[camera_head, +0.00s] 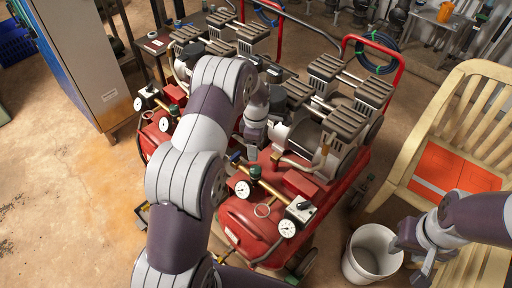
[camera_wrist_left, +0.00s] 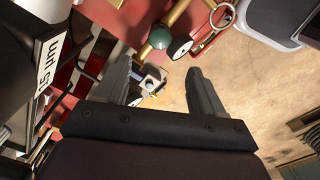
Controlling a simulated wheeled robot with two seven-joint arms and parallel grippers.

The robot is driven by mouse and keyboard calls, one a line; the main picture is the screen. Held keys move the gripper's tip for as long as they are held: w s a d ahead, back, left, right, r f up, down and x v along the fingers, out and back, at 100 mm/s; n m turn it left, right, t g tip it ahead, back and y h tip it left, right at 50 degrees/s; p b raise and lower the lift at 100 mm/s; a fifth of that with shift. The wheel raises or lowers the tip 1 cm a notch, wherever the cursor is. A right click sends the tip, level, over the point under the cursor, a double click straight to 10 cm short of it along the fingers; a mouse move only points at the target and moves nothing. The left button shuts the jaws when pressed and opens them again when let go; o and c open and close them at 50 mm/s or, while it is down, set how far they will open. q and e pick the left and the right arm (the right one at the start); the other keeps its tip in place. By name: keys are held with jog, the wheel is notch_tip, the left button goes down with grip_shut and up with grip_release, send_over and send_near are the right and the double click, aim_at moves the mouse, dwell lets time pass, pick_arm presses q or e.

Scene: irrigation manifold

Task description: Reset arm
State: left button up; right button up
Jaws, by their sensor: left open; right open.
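My left arm reaches in from the bottom of the head view and bends down over the red air compressors. Its wrist end shows in front of the right compressor (camera_head: 240,222), but its fingers are hard to make out there. In the left wrist view my left gripper (camera_wrist_left: 160,78) is open, with nothing held between its two grey fingers. A green knob (camera_wrist_left: 160,38) and a pressure gauge (camera_wrist_left: 180,46) show beyond the fingertips. My right gripper (camera_head: 411,262) is open at the lower right, beside the white bucket (camera_head: 356,265); whether it touches the rim is unclear.
A second red compressor (camera_head: 146,140) stands at the left, partly behind my arm. A cream slatted bench (camera_head: 404,166) with an orange item (camera_head: 436,168) is at the right. A grey cabinet (camera_head: 87,50) stands at the upper left. Floor (camera_head: 75,205) at the lower left is clear.

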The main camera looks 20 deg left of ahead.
dwell(0.3)
pick_arm(q)
jog(key=s+d+r+m, duration=0.2)
jog(key=s+r+m, duration=0.2)
jog(key=s+m, duration=0.35)
jog(key=s+d+r+m+t, duration=0.1)
jog(key=s+d+r+m, duration=0.1)
jog(key=s+r+m, duration=0.35)
jog(key=s+d+r+m, duration=0.2)
jog(key=s+m, duration=0.5)
jog(key=s, duration=0.3)
notch_tip(320, 180, up, 14)
jog(key=p, duration=1.3)
jog(key=shift+d+r, duration=0.15)
jog(key=shift+d, duration=0.2)
